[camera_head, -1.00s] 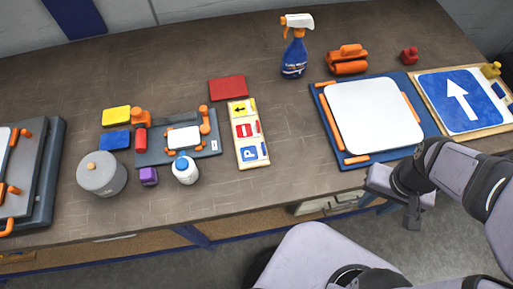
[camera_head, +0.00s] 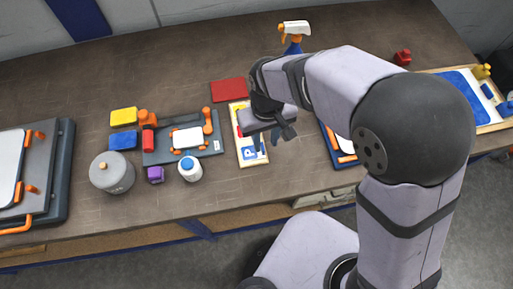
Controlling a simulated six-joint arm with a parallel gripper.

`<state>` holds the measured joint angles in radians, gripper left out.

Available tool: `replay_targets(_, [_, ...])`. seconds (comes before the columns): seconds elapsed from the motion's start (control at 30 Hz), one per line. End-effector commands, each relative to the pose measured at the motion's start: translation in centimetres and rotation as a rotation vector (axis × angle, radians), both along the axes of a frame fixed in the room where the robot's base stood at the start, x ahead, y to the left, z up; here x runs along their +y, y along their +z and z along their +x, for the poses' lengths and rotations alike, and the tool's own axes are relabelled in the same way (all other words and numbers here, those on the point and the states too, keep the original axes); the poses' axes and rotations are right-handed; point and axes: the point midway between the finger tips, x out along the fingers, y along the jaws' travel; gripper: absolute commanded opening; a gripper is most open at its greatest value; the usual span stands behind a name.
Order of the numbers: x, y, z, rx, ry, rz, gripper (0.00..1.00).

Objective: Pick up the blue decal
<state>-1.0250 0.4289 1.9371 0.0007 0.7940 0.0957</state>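A narrow pale board (camera_head: 238,157) with small sign decals lies at the middle of the bench. The blue decal with a white P (camera_head: 251,153) is at its near end. The yellow and red decals farther up the board are mostly hidden by my gripper. My gripper (camera_head: 286,132) hangs over the right side of this board, apart from the blue decal in the picture. I cannot tell whether its fingers are open or shut. I see nothing held in it. A larger blue sign (camera_head: 455,82) at the right is partly hidden by my arm.
A red block (camera_head: 229,90) lies behind the decal board. A spray bottle (camera_head: 293,32) stands behind. My arm covers much of the right side.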

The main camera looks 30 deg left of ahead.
Motion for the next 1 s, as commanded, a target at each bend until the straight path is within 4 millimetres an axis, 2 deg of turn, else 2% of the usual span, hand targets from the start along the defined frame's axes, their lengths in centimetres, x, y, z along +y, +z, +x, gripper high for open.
replay_targets(0.03, [1.1, 0.9, 0.7, -0.013, -0.019, 0.022, 0.29])
replay_targets(0.1, [2.1, 1.8, 1.3, -0.024, -0.056, 0.04, 0.29])
replay_targets(0.37, [1.4, 1.6, 0.9, -0.01, -0.134, 0.015, 0.29])
replay_targets(1.0, [1.2, -1.8, 0.9, -0.007, -0.132, 0.011, 0.29])
